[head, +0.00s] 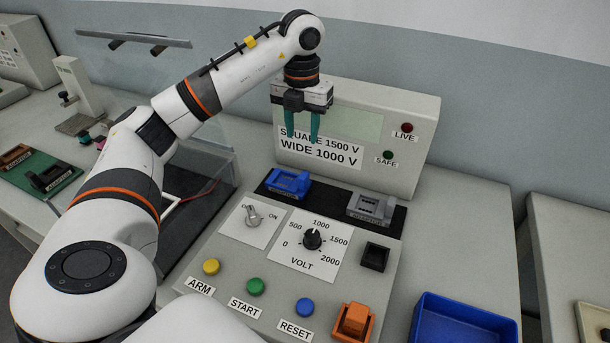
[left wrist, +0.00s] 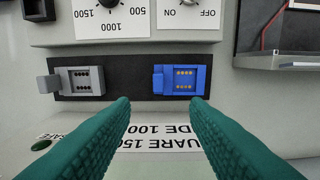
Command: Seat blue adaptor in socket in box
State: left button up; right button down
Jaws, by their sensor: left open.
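A blue connector piece (head: 288,183), which looks like the blue adaptor, sits at the left of a black strip (head: 330,207) on the sloped console. It also shows in the left wrist view (left wrist: 180,80), with rows of gold contacts. A grey connector piece (head: 371,208) sits at the strip's right end. My left gripper (head: 302,137) is open and empty, with teal fingers pointing down in front of the console's upright panel, above and behind the strip. In the left wrist view its fingertips (left wrist: 160,103) are apart near the blue piece. A clear-walled box (head: 205,190) stands left of the console, partly hidden by my left arm; I cannot make out a socket inside.
The console carries a volt dial (head: 312,239), a switch (head: 253,215), several buttons, a black square holder (head: 375,257) and an orange part (head: 353,321). A blue bin (head: 465,320) stands at right. A green board (head: 40,180) lies at far left.

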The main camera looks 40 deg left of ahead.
aim_at(304, 175)
pick_arm(q)
notch_tip(304, 175, down, 8)
jog(key=shift+s+d+f+b, duration=0.15)
jog(key=shift+f+b, duration=0.05)
jog(key=shift+b, duration=0.3)
notch_tip(304, 175, down, 4)
jog(key=shift+f+p, duration=0.25)
jog(key=shift+p, duration=0.05)
grip_shut()
